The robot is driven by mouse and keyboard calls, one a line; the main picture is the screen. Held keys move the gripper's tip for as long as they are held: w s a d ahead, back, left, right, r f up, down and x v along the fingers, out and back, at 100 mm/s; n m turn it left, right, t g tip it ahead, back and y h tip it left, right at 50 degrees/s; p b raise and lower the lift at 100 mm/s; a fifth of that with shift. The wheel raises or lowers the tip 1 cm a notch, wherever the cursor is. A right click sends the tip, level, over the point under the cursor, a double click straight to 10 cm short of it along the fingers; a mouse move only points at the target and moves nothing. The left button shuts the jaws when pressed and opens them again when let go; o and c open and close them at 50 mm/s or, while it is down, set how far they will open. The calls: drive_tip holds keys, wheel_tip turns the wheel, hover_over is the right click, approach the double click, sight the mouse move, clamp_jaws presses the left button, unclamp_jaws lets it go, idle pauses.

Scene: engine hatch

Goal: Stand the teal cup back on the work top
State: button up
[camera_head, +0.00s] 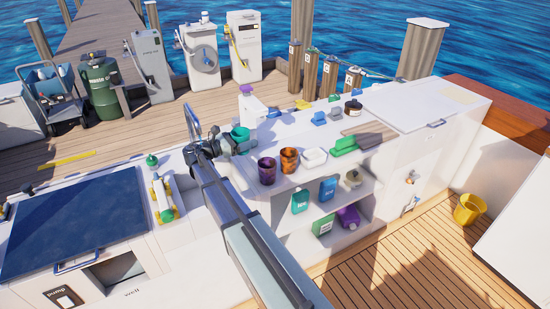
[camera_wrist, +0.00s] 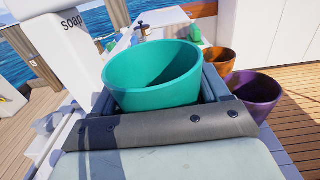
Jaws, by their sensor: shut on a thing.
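The teal cup (camera_wrist: 152,78) is upright between the jaws of my gripper (camera_wrist: 160,95) in the wrist view, its open mouth tilted toward the camera. The gripper is shut on it. In the head view the teal cup (camera_head: 240,133) shows just beyond my gripper (camera_head: 226,143), at the left end of the white work top (camera_head: 292,180).
A purple cup (camera_head: 267,171) and an orange-brown cup (camera_head: 289,160) stand close to the right of my gripper. A white dish (camera_head: 314,157) and green blocks (camera_head: 345,144) lie farther right. A white soap bottle (camera_head: 247,106) stands behind. Shelves below hold several bottles.

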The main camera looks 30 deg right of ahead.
drive_tip(key=shift+s+d+f, duration=0.15)
drive_tip(key=shift+s+d, duration=0.05)
drive_tip(key=shift+d, duration=0.1)
drive_tip(key=d+f, duration=0.1)
drive_tip(key=d, duration=0.2)
drive_tip(key=d+f, duration=0.2)
drive_tip(key=d, duration=0.1)
drive_tip(key=d+f, duration=0.2)
drive_tip(key=d, duration=0.2)
drive_tip(key=d+f, duration=0.2)
drive_tip(key=d, duration=0.1)
drive_tip(key=shift+d+f, duration=0.2)
drive_tip(key=shift+f, duration=0.15)
drive_tip(key=shift+f, duration=0.1)
drive_tip(key=o, duration=0.8)
drive_tip(key=shift+a, duration=0.1)
drive_tip(key=a, duration=1.2)
